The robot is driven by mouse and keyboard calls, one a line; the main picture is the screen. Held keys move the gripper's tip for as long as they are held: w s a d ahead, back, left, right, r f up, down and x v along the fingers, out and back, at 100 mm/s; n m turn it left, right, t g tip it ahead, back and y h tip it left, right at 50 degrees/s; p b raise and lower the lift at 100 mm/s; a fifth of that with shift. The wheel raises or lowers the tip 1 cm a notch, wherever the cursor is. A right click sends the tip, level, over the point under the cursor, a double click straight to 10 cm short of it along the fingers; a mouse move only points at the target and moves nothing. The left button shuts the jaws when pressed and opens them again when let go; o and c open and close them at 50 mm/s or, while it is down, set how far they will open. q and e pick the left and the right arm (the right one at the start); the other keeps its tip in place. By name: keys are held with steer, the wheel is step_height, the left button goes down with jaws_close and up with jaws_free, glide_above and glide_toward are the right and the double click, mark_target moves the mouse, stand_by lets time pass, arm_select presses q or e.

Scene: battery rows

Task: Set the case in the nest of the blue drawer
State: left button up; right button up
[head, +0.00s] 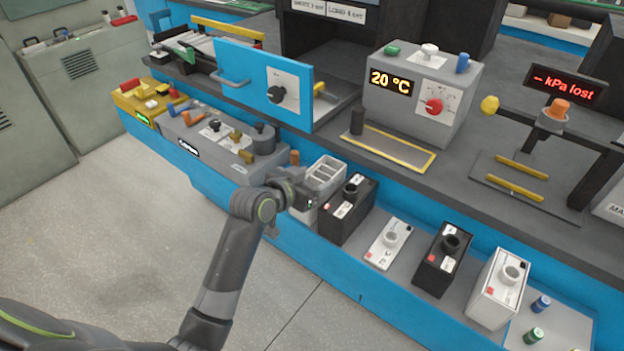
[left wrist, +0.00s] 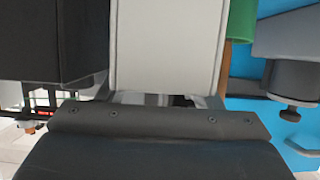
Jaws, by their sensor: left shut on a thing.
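A pale grey case (head: 327,171) with open compartments on top stands at the left end of the row on the blue-fronted ledge. My left gripper (head: 303,198) is at its near left side, shut on it. In the left wrist view the pale case (left wrist: 168,45) fills the middle, upright; the fingertips are mostly hidden. My right gripper is not in view.
A black battery (head: 346,211) stands close right of the case, followed by a white unit (head: 387,243) and more batteries. A grey panel (head: 212,137) with knobs lies left. The grey 20 °C box (head: 424,92) stands on the bench above. The floor in front is clear.

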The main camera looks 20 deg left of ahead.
arm_select(q)
steer(key=o, duration=1.3)
steer(key=shift+f, duration=0.1)
steer(key=shift+s+r, duration=0.1)
steer(key=shift+r, duration=0.1)
steer(key=p+v, duration=0.1)
steer(key=v, duration=1.1)
